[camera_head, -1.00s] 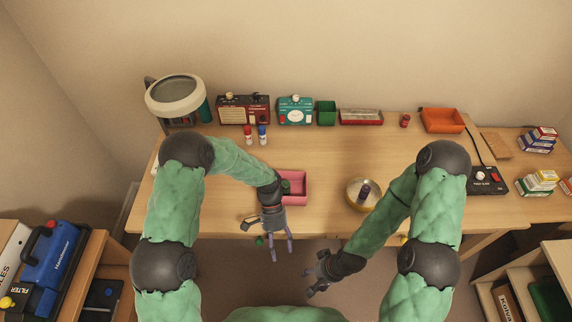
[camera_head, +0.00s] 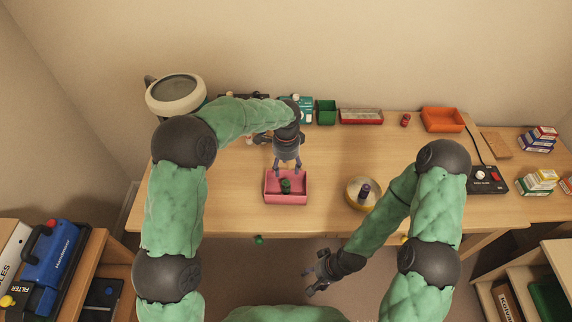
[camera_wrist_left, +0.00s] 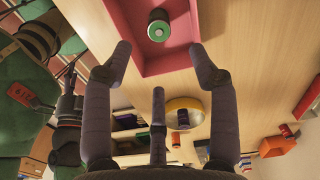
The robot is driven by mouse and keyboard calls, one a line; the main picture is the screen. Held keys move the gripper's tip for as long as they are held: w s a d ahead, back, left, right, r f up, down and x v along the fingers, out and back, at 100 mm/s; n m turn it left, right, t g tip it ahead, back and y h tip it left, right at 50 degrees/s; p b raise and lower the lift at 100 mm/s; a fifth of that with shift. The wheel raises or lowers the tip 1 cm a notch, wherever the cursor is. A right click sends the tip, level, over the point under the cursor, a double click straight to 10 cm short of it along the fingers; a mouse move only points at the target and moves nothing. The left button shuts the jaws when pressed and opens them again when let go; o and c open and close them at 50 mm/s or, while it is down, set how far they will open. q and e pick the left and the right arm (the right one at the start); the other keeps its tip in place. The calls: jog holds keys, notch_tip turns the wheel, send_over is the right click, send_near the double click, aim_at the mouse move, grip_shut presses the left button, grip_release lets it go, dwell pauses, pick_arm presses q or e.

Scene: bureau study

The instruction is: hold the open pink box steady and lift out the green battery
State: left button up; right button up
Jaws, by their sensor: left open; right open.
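The open pink box (camera_head: 303,196) stands on the desk near its front edge. The green battery (camera_head: 286,186) stands inside it. My left gripper (camera_head: 288,168) is open and empty, over the box's back edge. In the left wrist view, the battery (camera_wrist_left: 158,28) shows end-on with a green ring, inside the pink box (camera_wrist_left: 186,58), beyond my open left fingers (camera_wrist_left: 165,62). My right gripper (camera_head: 317,279) is open and empty, low in front of the desk's front edge, away from the box.
A round yellow dish (camera_head: 353,190) with a dark battery (camera_head: 364,191) stands right of the box. A magnifier lamp (camera_head: 176,93), a green bin (camera_head: 326,112), a red tray (camera_head: 361,116) and an orange tray (camera_head: 443,119) line the back. The middle of the desk is clear.

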aim_at(286, 182)
pick_arm(q)
notch_tip(286, 182, down, 11)
dwell(0.5)
